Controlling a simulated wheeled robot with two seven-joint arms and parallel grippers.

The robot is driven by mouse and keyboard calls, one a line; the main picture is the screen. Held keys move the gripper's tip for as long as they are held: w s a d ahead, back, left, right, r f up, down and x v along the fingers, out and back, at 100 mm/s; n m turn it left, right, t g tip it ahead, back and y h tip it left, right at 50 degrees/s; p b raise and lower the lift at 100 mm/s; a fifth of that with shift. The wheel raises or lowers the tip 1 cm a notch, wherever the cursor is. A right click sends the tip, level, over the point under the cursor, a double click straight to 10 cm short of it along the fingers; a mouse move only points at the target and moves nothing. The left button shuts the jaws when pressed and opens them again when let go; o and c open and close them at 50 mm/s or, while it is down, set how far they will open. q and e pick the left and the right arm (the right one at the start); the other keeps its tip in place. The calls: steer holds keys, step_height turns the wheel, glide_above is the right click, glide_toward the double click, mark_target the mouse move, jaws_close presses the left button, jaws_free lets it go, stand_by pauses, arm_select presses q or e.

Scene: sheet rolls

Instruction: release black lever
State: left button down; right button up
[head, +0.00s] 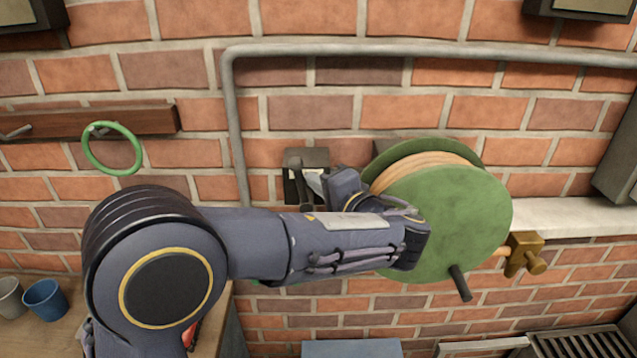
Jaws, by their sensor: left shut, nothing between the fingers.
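A black lever (298,188) hangs down from a small dark wall box (306,158) on the brick wall, left of a green reel. My left arm reaches in from the left across the middle of the view. My left gripper (318,182) is shut and empty, with its fingertips close to the right side of the lever. I cannot tell whether they touch it. The lower part of the wall box is partly hidden by my arm. My right gripper is not in view.
The green reel (455,215) with tan hose and a dark crank handle (460,283) stands close right of my gripper. A brass tap (524,255) is beside it. A grey pipe (235,130) runs along the wall. A green ring (112,170) hangs on a wooden rail (75,122) at left.

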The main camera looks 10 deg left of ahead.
arm_select(q)
steer(key=shift+s+a+n+h+b, duration=0.15)
steer(key=shift+a+n+h+b, duration=0.45)
steer(key=shift+b, duration=1.05)
steer(key=s+a+f+n+h+b, duration=0.1)
steer(key=a+f+n+h+b, duration=0.3)
steer(key=b, duration=1.2)
steer(key=shift+s+a+n+g+h+b, duration=0.25)
steer(key=shift+a+n+g+h+b, duration=0.15)
steer(key=shift+a+n+h, duration=1.7)
steer(key=shift+d+n, duration=0.25)
steer(key=shift+n, duration=0.05)
steer(key=shift+h, duration=0.3)
